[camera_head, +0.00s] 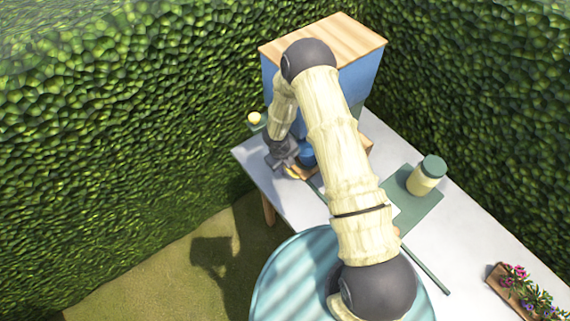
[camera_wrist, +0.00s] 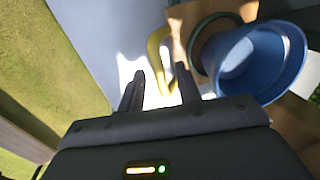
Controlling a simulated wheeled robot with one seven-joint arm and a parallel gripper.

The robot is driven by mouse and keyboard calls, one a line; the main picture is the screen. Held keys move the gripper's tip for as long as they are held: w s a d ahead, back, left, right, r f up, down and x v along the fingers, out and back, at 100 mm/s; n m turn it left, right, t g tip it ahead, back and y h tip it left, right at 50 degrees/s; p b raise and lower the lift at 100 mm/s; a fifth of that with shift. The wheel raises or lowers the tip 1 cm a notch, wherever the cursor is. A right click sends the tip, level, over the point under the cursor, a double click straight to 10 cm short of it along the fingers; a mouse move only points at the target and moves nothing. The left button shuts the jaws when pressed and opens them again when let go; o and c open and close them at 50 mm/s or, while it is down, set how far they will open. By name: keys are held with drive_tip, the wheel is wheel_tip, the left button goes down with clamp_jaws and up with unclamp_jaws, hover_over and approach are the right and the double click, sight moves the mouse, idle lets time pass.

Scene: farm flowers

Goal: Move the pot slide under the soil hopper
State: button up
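The soil hopper is probably the blue box with a striped wooden top (camera_head: 322,36) at the back of the table. The pot slide shows as a wooden piece (camera_wrist: 188,14) in the wrist view, with a curved yellow handle (camera_wrist: 155,50). A blue pot (camera_wrist: 262,62) stands on it within a dark ring; it also shows partly behind my arm in the head view (camera_head: 307,156). My gripper (camera_wrist: 160,74) is open, its fingers apart on either side of the yellow handle. In the head view my gripper (camera_head: 284,158) is low, left of the pot. Contact with the handle is unclear.
A jar with a green lid (camera_head: 428,174) stands on a green mat (camera_head: 412,213) at right. A flower planter (camera_head: 515,292) is at the front right. Hedges close in behind.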

drive_tip(key=shift+d, duration=0.15)
drive_tip(key=shift+s+a+r, duration=0.1)
drive_tip(key=shift+a+r, duration=0.1)
drive_tip(key=shift+r, duration=0.2)
wheel_tip(320, 180, up, 16)
drive_tip(key=s+a+b, duration=0.1)
drive_tip(key=a, duration=0.1)
drive_tip(key=shift+s+a+r, duration=0.15)
drive_tip(key=shift+s+a, duration=0.1)
drive_tip(key=shift+w, duration=0.1)
drive_tip(key=shift+c, duration=0.4)
drive_tip(key=s+a+f+t+h+b, duration=0.1)
drive_tip(key=s+a+f+h+b, duration=0.15)
drive_tip(key=f+h+b, duration=0.35)
drive_tip(key=s+a+f+t+h+b, duration=0.1)
drive_tip(key=s+a+f+b, duration=0.15)
drive_tip(key=f+b, duration=0.45)
drive_tip(key=s+a+f+t+h+b, duration=0.3)
drive_tip(key=a+t+h, duration=0.1)
drive_tip(key=a+t, duration=0.1)
drive_tip(key=shift+a+t+b, duration=0.3)
drive_tip(key=shift+a+b, duration=0.1)
drive_tip(key=shift+a, duration=0.1)
